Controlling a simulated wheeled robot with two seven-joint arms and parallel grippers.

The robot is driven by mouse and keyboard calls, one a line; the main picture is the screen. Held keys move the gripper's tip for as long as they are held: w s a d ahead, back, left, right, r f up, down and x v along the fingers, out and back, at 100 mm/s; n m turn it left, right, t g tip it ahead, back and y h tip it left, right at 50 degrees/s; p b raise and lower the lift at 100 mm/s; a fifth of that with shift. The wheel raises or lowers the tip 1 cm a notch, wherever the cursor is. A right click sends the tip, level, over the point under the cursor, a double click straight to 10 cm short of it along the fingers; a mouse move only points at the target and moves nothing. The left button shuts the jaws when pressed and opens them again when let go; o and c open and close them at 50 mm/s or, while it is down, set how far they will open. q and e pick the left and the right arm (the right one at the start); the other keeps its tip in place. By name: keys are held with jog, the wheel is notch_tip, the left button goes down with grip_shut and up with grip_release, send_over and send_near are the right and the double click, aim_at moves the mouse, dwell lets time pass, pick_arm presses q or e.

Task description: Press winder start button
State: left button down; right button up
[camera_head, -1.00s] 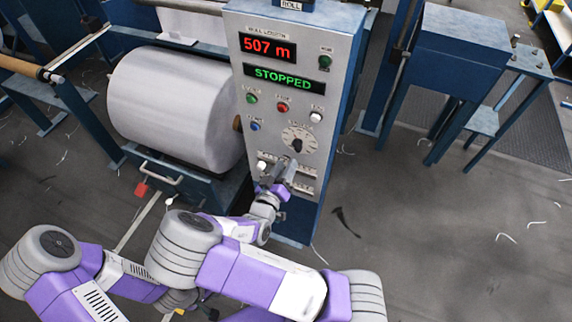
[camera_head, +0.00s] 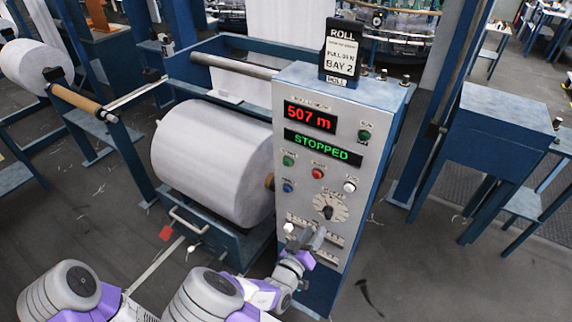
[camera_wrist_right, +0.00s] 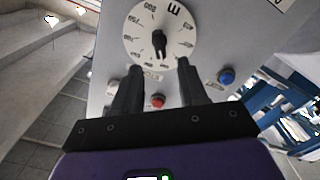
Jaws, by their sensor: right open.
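The winder's control panel (camera_head: 345,160) reads "507 m" and "STOPPED". Its green button (camera_head: 288,160) is at the upper left of the button group, with its label too small to read surely. A red button (camera_head: 318,173), a white button (camera_head: 350,186) and a blue button (camera_head: 288,187) sit near it. My right gripper (camera_head: 314,236) is open and empty before the panel, below the dial (camera_head: 330,207). In the right wrist view the fingers (camera_wrist_right: 158,85) point at the panel, with the dial, red button (camera_wrist_right: 157,101) and blue button (camera_wrist_right: 226,75) beyond. My left gripper is out of view.
A large white roll (camera_head: 212,165) lies in the winder left of the panel. A sign (camera_head: 341,52) reading "ROLL" and "BAY 2" stands on top. A green lamp or button (camera_head: 364,135) sits right of the displays. A blue cabinet (camera_head: 503,135) stands right; floor between is mostly clear.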

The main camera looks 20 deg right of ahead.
grip_shut()
dwell(1.6)
